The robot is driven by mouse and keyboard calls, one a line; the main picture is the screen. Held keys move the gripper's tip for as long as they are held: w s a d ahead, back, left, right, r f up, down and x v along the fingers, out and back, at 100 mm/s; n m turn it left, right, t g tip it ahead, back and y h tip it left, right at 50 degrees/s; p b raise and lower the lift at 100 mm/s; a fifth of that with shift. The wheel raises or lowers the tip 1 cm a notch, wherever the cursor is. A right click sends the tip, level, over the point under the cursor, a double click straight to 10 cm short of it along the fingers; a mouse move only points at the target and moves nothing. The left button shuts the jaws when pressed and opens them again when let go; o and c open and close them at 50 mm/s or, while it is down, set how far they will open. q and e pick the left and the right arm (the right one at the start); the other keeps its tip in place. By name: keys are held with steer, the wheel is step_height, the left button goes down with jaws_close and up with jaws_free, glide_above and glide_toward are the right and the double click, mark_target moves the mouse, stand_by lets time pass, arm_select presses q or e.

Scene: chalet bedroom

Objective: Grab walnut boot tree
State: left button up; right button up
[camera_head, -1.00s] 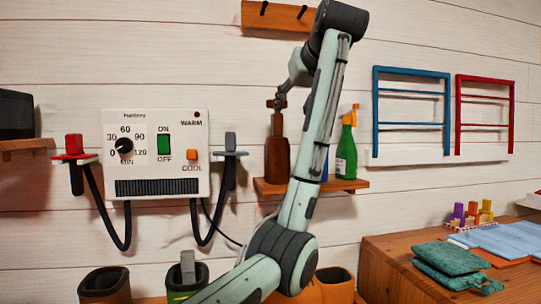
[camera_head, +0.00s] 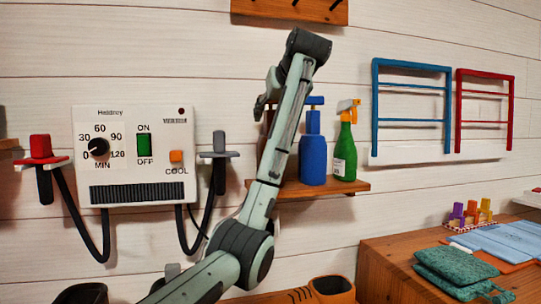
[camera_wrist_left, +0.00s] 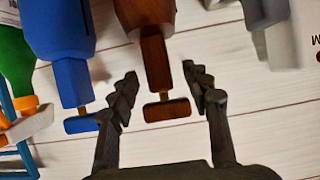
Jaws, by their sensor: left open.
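The walnut boot tree (camera_wrist_left: 157,55) is a dark brown wooden form with a brass stem and a small wooden crossbar handle. In the left wrist view its stem and handle lie between the two fingers of my left gripper (camera_wrist_left: 163,86), which is open, with a gap to each finger. In the head view the gripper (camera_head: 264,102) is beside the upper boot tree (camera_head: 268,120), which is mostly hidden behind my left arm. A blue boot tree (camera_head: 313,158) with a similar handle stands next to it on a wooden shelf (camera_head: 330,188). My right gripper is not in view.
A green spray bottle (camera_head: 345,152) stands right of the blue boot tree. A white dryer panel (camera_head: 135,170) with black hoses hangs on the left. Blue (camera_head: 375,110) and red (camera_head: 513,115) wall racks hang at right. Below is a wooden cabinet (camera_head: 390,250) with folded cloths.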

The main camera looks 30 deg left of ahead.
arm_select(q)
steer(key=shift+w+a+f, duration=0.25)
steer(key=shift+w+a, duration=0.1)
jaws_close()
steer(key=shift+r, duration=0.1)
